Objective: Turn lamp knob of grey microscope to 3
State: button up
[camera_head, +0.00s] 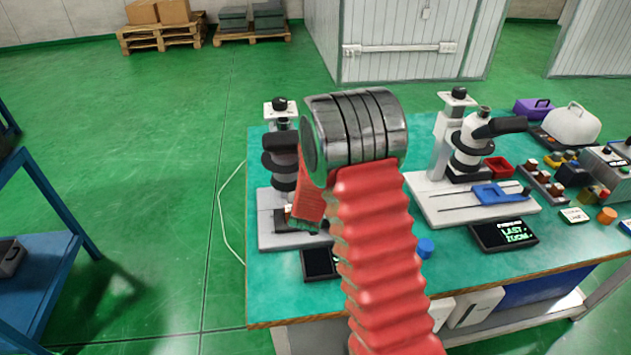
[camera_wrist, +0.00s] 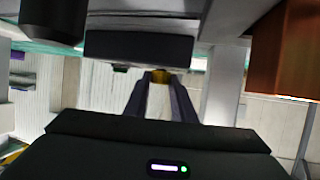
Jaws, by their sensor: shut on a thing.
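The grey microscope (camera_head: 283,170) stands at the left end of the green bench, partly covered by my arm. Its light grey base (camera_head: 275,240) shows below. In the head view my gripper's fingertips and the lamp knob are hidden behind my red arm.
A white microscope (camera_head: 465,150) stands to the right with a blue tray (camera_head: 498,194) on its base. A dark display (camera_head: 503,235) and a smaller dark screen (camera_head: 319,264) lie at the front. A blue cap (camera_head: 425,248) is beside my arm. The bench's right side is crowded.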

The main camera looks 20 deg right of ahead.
jog(key=shift+w+r, duration=0.1)
jog(key=shift+r, duration=0.1)
jog(key=o, duration=0.7)
jog(key=shift+d, duration=0.1)
jog(key=o, duration=0.4)
jog(key=shift+f, duration=0.15)
jog(key=shift+c, duration=0.2)
jog(key=v, duration=1.4)
jog(key=shift+f, duration=0.1)
